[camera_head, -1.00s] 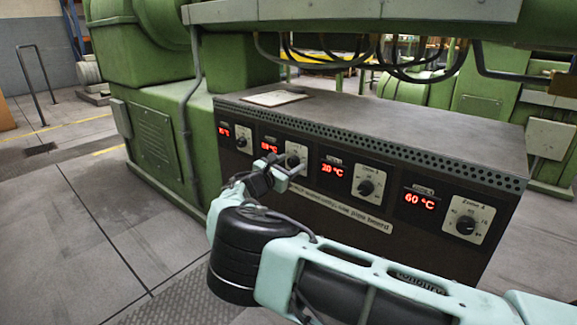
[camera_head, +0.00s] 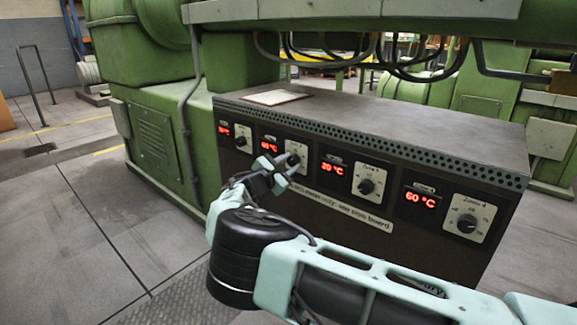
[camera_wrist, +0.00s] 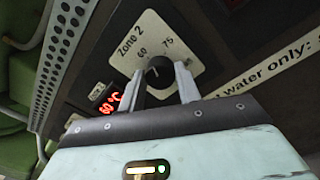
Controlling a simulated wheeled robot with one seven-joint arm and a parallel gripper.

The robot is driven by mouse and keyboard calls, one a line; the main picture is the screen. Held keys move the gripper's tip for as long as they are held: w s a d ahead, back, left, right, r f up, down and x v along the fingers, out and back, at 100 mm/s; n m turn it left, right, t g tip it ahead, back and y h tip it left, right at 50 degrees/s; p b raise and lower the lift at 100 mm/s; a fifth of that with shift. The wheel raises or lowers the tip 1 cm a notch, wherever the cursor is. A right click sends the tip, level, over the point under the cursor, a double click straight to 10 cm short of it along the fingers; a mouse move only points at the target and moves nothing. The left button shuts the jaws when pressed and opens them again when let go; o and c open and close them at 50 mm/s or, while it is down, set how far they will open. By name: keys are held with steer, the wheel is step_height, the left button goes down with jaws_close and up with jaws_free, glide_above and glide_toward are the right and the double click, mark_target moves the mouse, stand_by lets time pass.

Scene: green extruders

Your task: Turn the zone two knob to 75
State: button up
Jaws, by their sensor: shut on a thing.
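The zone two knob (camera_wrist: 158,70) is a dark round knob on a pale "Zone 2" plate (camera_wrist: 133,31) with the marks 60 and 75 visible in the wrist view. My gripper (camera_wrist: 160,76) has one finger on each side of it and is shut on it. In the head view my gripper (camera_head: 287,166) reaches up to the zone two plate (camera_head: 297,148) and partly covers the knob. The red zone two display (camera_wrist: 104,98) seems to read 60 °C, though its digits are small.
The dark control cabinet (camera_head: 400,120) has similar displays and knobs for other zones. The zone three knob (camera_head: 366,186) is just right of my gripper, and the zone four knob (camera_head: 466,223) is farther right. Open floor (camera_head: 75,230) lies left.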

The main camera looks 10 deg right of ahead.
steer(key=m+b, duration=0.1)
steer(key=m, duration=0.2)
steer(key=shift+f+m, duration=0.15)
steer(key=shift+m, duration=0.25)
steer(key=shift+m+b, duration=0.85)
steer(key=shift+m, duration=1.05)
steer(key=o, duration=1)
steer(key=p+v, duration=0.2)
steer(key=v, duration=0.6)
steer(key=p+v, duration=0.1)
steer(key=v, duration=0.8)
steer(key=shift+a+f+p, duration=0.25)
steer(key=shift+a+p, duration=0.05)
steer(key=shift+p, duration=0.05)
